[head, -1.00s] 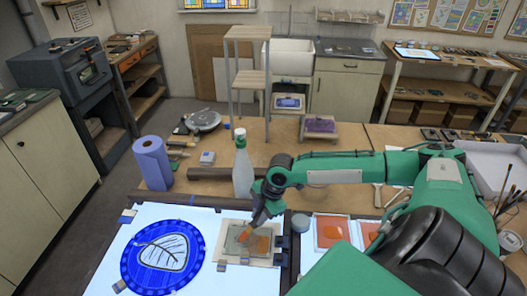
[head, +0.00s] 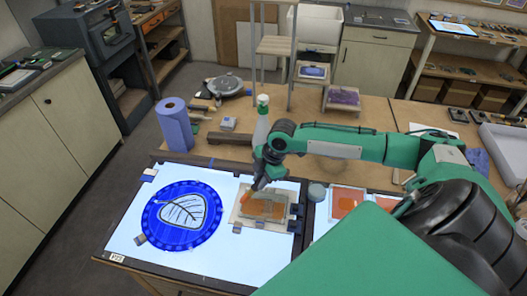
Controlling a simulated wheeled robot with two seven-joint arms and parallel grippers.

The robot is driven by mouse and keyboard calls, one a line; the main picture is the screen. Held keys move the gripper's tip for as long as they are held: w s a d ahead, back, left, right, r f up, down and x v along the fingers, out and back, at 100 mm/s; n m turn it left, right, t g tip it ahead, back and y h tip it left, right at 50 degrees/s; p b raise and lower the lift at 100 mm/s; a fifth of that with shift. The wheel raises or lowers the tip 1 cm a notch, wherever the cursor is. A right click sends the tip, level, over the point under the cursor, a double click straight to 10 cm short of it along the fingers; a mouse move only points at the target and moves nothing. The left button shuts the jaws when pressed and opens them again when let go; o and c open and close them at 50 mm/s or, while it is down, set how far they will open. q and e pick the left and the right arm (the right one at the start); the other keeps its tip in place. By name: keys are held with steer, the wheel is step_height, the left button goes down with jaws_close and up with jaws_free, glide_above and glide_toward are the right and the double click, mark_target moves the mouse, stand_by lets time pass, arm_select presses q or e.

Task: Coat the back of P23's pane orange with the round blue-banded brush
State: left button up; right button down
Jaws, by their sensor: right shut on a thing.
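The small pane lies on a pale board on the lit table (head: 120,232), with dark clamps at the board's right edge. Orange paint (head: 264,210) covers much of the pane, with a greyish margin around it. My right gripper (head: 262,182) is shut on the brush (head: 246,197), whose orange end is low over the pane's left side. I cannot tell whether the bristles touch, and the brush's band is too small to make out. A label (head: 117,257) on the table's front edge seems to read P23. My left gripper is not in view.
A blue disc with a leaf drawing (head: 158,219) lies left of the pane. Orange paint trays (head: 347,200) stand to the right, beside a small round pot (head: 317,191). A spray bottle (head: 261,127) and a blue paper roll (head: 175,128) stand behind.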

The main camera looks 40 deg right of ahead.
steer(key=shift+d+r, duration=0.15)
steer(key=shift+r, duration=0.4)
steer(key=w+d, duration=0.3)
steer(key=shift+w+d, duration=0.1)
steer(key=shift+d, duration=0.2)
steer(key=shift+f, duration=0.1)
steer(key=shift+f, duration=0.3)
stand_by(0.4)
